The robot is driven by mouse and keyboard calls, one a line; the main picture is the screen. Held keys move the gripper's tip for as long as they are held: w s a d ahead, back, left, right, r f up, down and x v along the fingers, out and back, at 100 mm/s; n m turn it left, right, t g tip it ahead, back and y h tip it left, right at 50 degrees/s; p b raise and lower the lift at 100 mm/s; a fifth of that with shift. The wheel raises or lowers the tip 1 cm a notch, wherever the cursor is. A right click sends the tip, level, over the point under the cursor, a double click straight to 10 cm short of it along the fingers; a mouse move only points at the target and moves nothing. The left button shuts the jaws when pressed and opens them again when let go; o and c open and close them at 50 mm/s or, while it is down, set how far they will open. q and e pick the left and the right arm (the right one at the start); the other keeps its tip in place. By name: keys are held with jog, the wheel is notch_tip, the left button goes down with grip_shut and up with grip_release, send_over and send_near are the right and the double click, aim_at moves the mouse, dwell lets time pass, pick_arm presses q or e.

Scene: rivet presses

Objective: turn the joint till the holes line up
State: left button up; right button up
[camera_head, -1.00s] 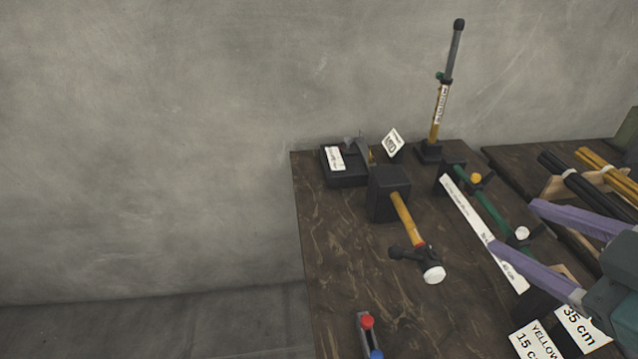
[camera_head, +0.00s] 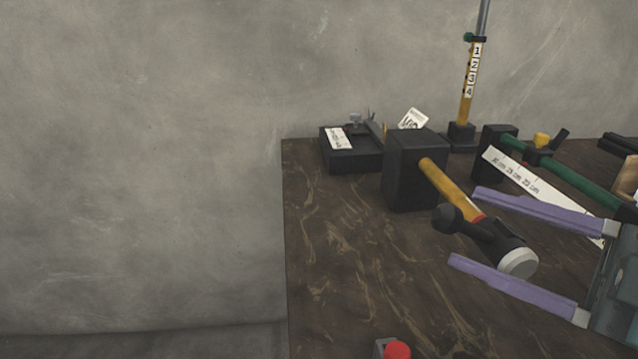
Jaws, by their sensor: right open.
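My right gripper (camera_head: 464,225) comes in from the right, its two purple fingers spread apart. A mallet-like tool lies between the fingers in the picture: a yellow handle (camera_head: 445,185) from a black block (camera_head: 408,170), and a black head (camera_head: 495,240) with a pale face. I cannot tell whether the fingers touch it. No holes can be made out, and I cannot tell which part is the joint. My left gripper is not in view.
A green bar (camera_head: 560,170) with a yellow knob (camera_head: 542,141) runs beside a white marked strip (camera_head: 525,178), partly behind my gripper. A black box (camera_head: 350,150) sits at the back left. A red knob (camera_head: 397,350) shows at the bottom. The table's left front (camera_head: 340,270) is clear.

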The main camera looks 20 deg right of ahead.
jog(key=x, duration=0.7)
jog(key=shift+w, duration=0.1)
grip_shut()
dwell(0.3)
dwell(0.9)
